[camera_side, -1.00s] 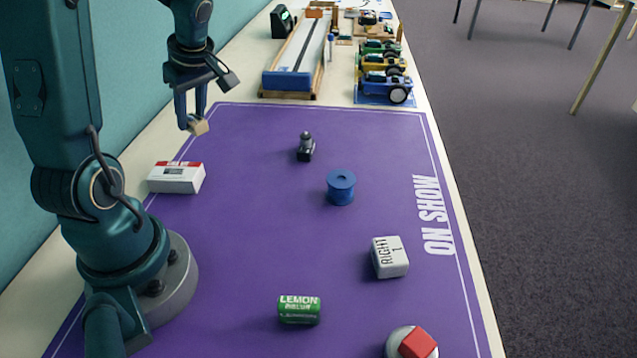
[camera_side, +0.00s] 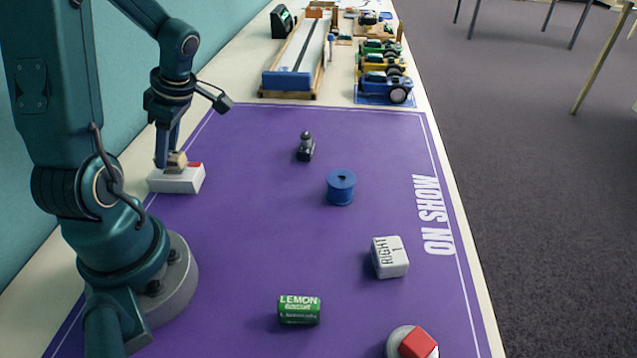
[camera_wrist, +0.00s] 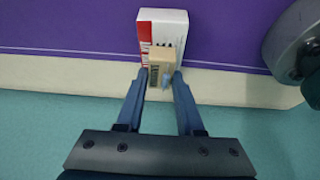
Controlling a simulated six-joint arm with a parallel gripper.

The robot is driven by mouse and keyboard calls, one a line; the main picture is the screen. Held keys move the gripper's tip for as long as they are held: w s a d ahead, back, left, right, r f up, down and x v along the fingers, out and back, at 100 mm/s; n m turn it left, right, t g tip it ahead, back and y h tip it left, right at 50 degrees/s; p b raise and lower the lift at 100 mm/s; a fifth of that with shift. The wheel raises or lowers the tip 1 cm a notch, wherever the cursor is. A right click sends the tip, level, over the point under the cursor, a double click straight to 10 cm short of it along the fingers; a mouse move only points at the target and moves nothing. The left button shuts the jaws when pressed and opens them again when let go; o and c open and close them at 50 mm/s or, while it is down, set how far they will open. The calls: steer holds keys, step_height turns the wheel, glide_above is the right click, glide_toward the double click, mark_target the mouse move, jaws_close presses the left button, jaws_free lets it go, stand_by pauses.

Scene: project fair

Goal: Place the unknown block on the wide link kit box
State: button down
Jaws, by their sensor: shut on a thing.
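A small tan block (camera_side: 177,160), with dark print on it in the wrist view (camera_wrist: 164,57), is between the fingertips of my gripper (camera_side: 169,164). My gripper is shut on it, one finger at each side in the wrist view (camera_wrist: 160,80). A white box with a red end panel (camera_side: 180,183) lies flat at the mat's left edge. The block is right over this box; I cannot tell whether it touches the top. In the wrist view, the box (camera_wrist: 170,22) shows beyond the block, and its near part is hidden.
Model cars (camera_side: 385,88) stand behind.

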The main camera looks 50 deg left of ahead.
steer(key=shift+f, duration=0.55)
steer(key=c, duration=0.5)
jaws_free()
steer(key=shift+f, duration=0.1)
steer(key=shift+c, duration=0.2)
steer(key=v, duration=1.2)
steer(key=d+m+t+h, duration=0.3)
steer(key=d+m+t, duration=0.5)
steer(key=d+m, duration=1.1)
steer(key=shift+w+d+r+m+t, duration=0.25)
steer(key=shift+d+m+t, duration=0.15)
steer(key=shift+m, duration=3.6)
